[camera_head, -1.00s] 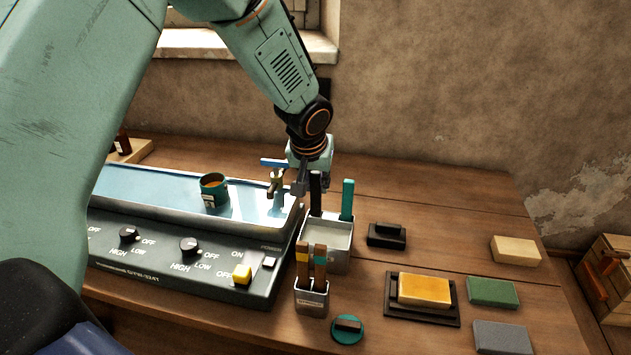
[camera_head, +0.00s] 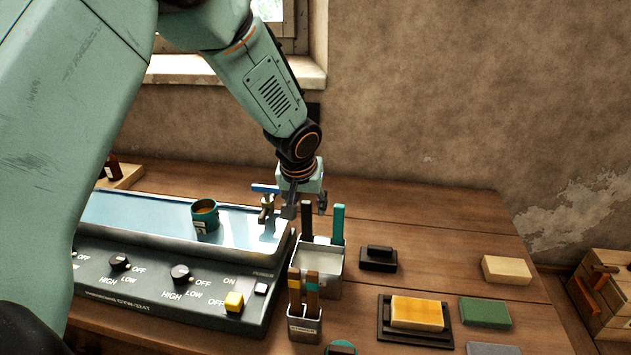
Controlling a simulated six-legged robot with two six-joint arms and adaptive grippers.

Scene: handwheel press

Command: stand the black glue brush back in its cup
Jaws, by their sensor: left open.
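The black glue brush (camera_head: 307,221) stands nearly upright in the larger grey metal cup (camera_head: 318,276), its handle sticking up above the rim. A teal-handled brush (camera_head: 339,224) stands in the same cup to its right. My left gripper (camera_head: 306,207) is open, pointing down around or just behind the top of the black handle; its fingers show on either side of the handle. I cannot tell whether a finger touches it. The brush's lower end is hidden inside the cup. My right gripper is not in view.
A smaller metal cup (camera_head: 304,328) with several brushes stands in front. A control-panel unit (camera_head: 170,283) with a small teal pot (camera_head: 205,216) and a blue-handled tap (camera_head: 266,200) is to the left. A black block (camera_head: 378,259) and several coloured blocks lie right. Bare wood lies behind these blocks.

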